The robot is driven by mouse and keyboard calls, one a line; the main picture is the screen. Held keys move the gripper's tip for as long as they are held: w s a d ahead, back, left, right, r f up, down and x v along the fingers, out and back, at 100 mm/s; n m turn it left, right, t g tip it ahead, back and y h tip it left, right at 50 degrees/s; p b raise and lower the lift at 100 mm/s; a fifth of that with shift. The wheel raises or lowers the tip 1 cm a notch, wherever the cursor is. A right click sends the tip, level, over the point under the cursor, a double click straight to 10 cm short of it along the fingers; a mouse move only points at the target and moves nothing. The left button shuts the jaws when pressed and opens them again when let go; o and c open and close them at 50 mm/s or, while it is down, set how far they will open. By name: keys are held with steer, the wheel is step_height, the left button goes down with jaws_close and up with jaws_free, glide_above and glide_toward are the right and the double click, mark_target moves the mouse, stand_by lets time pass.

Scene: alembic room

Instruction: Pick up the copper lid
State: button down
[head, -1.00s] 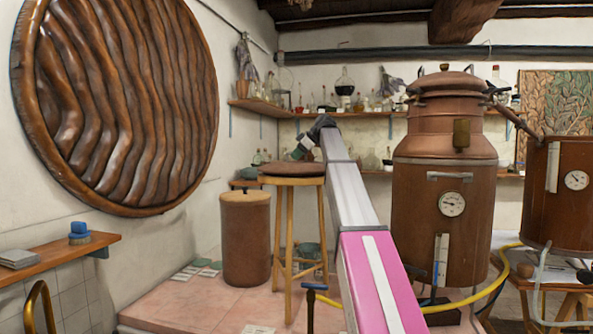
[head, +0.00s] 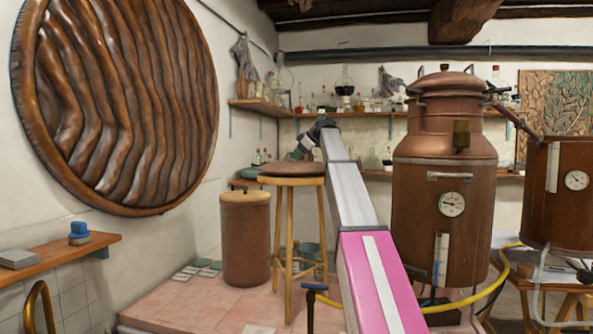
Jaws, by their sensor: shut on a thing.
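The copper lid (head: 291,170) is a round, dark brown, low disc. It appears at the top of the wooden stool (head: 291,182); I cannot tell whether it touches the seat or is just above it. My gripper (head: 296,157) comes down at a slant from the upper right to the lid's top middle. It is shut on the lid, though the fingertips are small and the exact grip point is hard to see.
A brown lidded barrel (head: 246,238) stands left of the stool. A large copper still (head: 443,210) stands to the right, beyond my arm. A shelf of glassware (head: 262,107) is behind. A yellow hose (head: 490,290) runs by the still.

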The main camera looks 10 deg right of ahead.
steer(key=shift+r, duration=0.2)
steer(key=shift+r, duration=0.3)
steer(key=r, duration=0.3)
steer(key=shift+s+a+r, duration=0.15)
steer(key=shift+s+r, duration=0.15)
steer(key=shift+r, duration=0.05)
steer(key=s+a+r, duration=0.5)
steer(key=s+r, duration=0.1)
steer(key=s, duration=0.3)
steer(key=shift+s+r, duration=0.2)
steer(key=shift+s, duration=0.2)
steer(key=shift+s, duration=0.1)
stand_by(1.6)
